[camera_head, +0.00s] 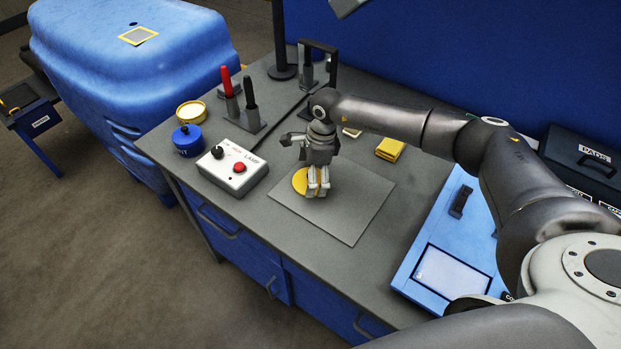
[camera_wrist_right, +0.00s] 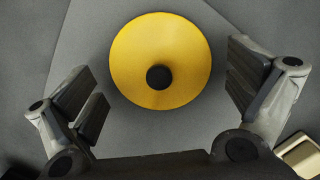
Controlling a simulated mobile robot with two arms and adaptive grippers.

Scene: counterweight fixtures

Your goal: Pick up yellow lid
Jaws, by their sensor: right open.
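The yellow lid (camera_head: 300,181) is a round disc lying on a grey mat (camera_head: 352,215) on the worktop. In the right wrist view the lid (camera_wrist_right: 143,52) shows whole, with a dark round knob (camera_wrist_right: 158,77) at its centre. My right gripper (camera_head: 318,185) is over the lid and hides part of it in the head view. In the wrist view my right gripper (camera_wrist_right: 168,92) is open, with one finger on each side of the lid and clear space between fingers and rim. My left gripper is not in view.
A white lamp box (camera_head: 232,172) with a red button stands left of the mat. A blue container (camera_head: 188,140) and a yellow-rimmed one (camera_head: 191,111) are behind it.

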